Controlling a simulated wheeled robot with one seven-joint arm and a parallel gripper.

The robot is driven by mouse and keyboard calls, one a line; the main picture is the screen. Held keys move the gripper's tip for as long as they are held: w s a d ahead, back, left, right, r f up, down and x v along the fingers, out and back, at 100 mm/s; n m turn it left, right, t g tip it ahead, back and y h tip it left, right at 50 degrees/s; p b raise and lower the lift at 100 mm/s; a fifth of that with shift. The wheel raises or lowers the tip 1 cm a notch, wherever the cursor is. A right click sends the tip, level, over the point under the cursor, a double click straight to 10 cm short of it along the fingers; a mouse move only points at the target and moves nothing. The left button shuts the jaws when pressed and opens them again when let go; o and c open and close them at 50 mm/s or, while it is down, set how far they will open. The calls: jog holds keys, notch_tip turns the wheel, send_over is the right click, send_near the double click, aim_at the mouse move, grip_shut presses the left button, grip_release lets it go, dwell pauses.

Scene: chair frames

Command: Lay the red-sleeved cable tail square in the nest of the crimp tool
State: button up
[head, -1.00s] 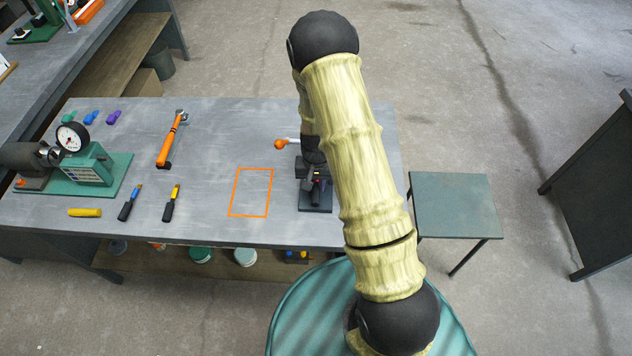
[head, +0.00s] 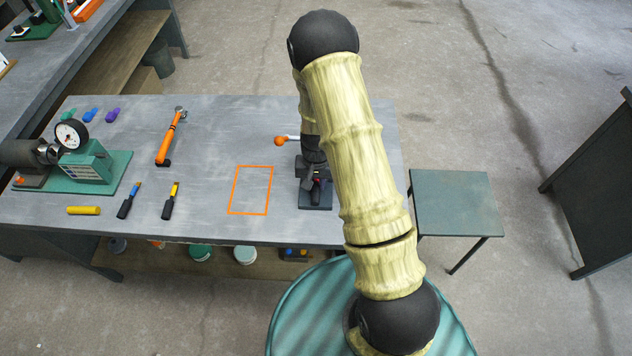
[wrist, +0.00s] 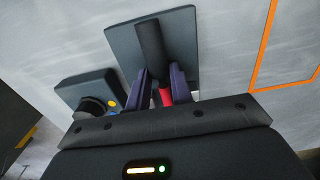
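The crimp tool (head: 316,196) is a dark tool on a dark base plate near the right end of the bench. A lever with an orange knob (head: 281,141) sticks out to its left. In the wrist view its plate (wrist: 121,42) carries a dark cylinder. My gripper (wrist: 161,70) has its two purple-dark fingers pointing at the tool, one to each side of the cylinder in that view. The red sleeve of the cable tail (wrist: 166,95) shows between the fingers, close to the right one. Whether both fingers touch it is unclear. The nest cannot be made out.
An orange outlined rectangle (head: 251,190) on the bench is empty. Two screwdriver-like tools, a yellow cylinder (head: 83,210), an orange-handled tool (head: 167,142) and a dial gauge fixture (head: 90,165) lie farther left. A low stool (head: 455,203) stands right of the bench.

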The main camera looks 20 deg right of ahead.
aim_at(316, 186)
jog(key=o, duration=0.4)
notch_tip(316, 186, up, 17)
jog(key=shift+r+b, duration=0.2)
jog(key=shift+b, duration=0.15)
dwell(0.4)
dwell(0.5)
jog(key=s+r+n+t, duration=0.1)
jog(key=s+r, duration=0.1)
jog(key=s, duration=0.2)
jog(key=s+r+n, duration=0.1)
jog(key=s+r, duration=0.2)
jog(key=s, duration=0.2)
jog(key=s+r+n+t, duration=0.1)
jog(key=s+r, duration=0.1)
jog(key=s, duration=0.3)
jog(key=shift+s+r+n+t+p, duration=0.1)
jog(key=shift+r+n+t+p, duration=0.05)
jog(key=shift+n+t+p, duration=0.2)
